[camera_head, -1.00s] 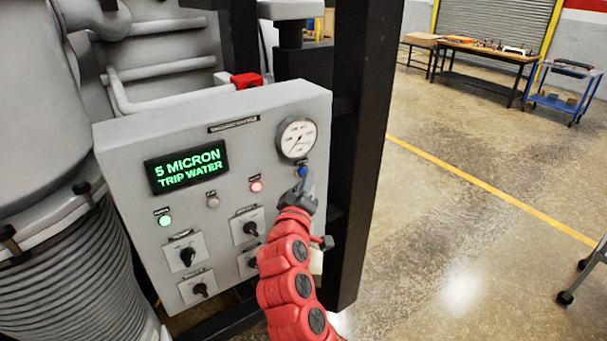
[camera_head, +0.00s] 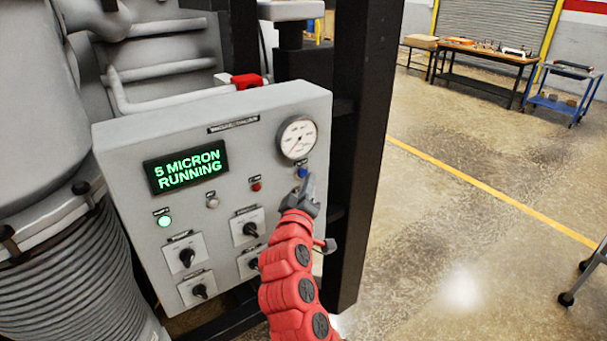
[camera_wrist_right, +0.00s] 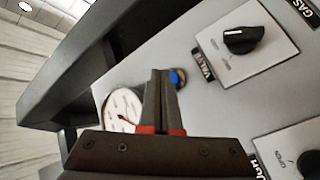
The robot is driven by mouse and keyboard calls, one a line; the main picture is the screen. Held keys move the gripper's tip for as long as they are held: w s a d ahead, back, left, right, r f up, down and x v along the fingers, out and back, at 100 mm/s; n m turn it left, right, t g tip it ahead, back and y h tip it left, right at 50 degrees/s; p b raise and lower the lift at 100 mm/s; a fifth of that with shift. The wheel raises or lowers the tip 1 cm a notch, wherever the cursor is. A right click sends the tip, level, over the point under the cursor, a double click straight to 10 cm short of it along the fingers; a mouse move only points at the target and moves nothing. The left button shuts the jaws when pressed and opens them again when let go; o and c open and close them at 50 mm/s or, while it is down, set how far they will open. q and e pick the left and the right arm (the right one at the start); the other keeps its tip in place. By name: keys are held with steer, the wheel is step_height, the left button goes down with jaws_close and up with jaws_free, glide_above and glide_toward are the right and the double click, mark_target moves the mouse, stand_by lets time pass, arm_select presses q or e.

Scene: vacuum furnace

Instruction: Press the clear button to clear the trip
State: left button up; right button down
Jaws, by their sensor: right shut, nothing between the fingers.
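The blue clear button (camera_head: 302,172) sits on the grey control panel (camera_head: 130,135), just below the round gauge (camera_head: 297,138). It also shows in the right wrist view (camera_wrist_right: 177,78), just beyond the fingertips. My right gripper (camera_head: 308,184) is shut and empty, its tips just below the button in the head view; I cannot tell whether they touch it. The fingers also show in the right wrist view (camera_wrist_right: 162,76). The display (camera_head: 187,167) reads "5 MICRON RUNNING". The red lamp (camera_head: 256,187) looks dark, and the green lamp (camera_head: 165,221) is lit. My left gripper is not in view.
Several black rotary knobs (camera_head: 187,257) stick out of the lower panel. A black upright post (camera_head: 360,150) stands close to the right of the panel. The floor to the right is open, with a workbench (camera_head: 490,55) and blue cart (camera_head: 562,100) far back.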

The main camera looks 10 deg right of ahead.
steer(key=shift+s+d, duration=0.1)
steer(key=shift+s, duration=0.1)
steer(key=s, duration=0.1)
steer(key=s+d, duration=0.1)
steer(key=s, duration=0.2)
steer(key=shift+s+d+p, duration=0.3)
steer(key=shift+s+d, duration=0.05)
stand_by(0.6)
